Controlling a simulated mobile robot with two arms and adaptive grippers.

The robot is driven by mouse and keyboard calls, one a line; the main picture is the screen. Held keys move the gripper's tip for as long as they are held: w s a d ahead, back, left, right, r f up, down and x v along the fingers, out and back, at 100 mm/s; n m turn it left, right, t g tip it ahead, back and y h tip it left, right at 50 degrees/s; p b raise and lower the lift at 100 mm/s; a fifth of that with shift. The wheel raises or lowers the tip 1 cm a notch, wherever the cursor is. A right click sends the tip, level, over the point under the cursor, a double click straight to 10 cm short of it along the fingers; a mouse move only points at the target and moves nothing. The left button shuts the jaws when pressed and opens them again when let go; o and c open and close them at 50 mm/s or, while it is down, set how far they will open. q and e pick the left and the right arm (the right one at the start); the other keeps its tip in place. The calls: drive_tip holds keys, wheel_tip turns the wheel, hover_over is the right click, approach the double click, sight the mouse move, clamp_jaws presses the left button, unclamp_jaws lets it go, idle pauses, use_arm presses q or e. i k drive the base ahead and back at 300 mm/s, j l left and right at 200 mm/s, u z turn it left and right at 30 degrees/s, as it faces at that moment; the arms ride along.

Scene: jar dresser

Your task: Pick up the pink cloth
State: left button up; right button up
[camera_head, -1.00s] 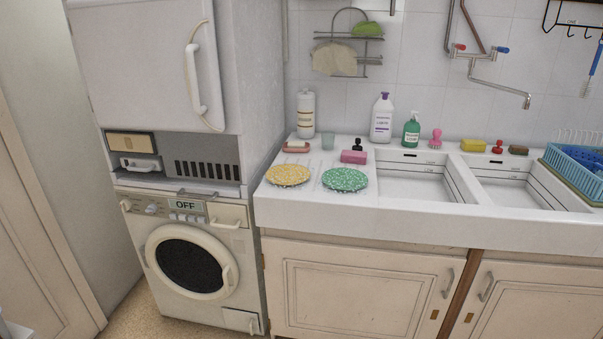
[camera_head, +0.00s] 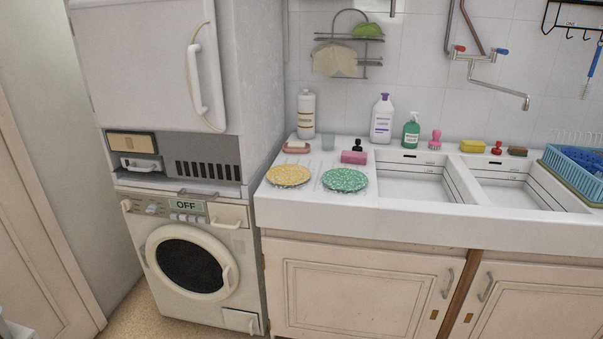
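I see no thing that is clearly a pink cloth. A pink block, like a sponge (camera_head: 354,157), lies on the counter between the green patterned plate (camera_head: 345,180) and the left sink basin. A beige cloth (camera_head: 335,60) hangs on the wire wall rack (camera_head: 374,62). A small pink brush-like item (camera_head: 435,139) stands at the back edge behind the sink. Neither of my grippers can be made out in the head view.
A yellow patterned plate (camera_head: 288,176) lies left of the green one. Bottles (camera_head: 381,119) stand along the wall. Two sink basins (camera_head: 411,185) and a blue dish rack (camera_head: 575,171) are to the right. A washing machine (camera_head: 190,265) and tall white cabinet (camera_head: 150,60) stand left.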

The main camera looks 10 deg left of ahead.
sight(348, 156)
drive_tip(key=i+u, duration=0.35)
drive_tip(key=i, duration=0.95)
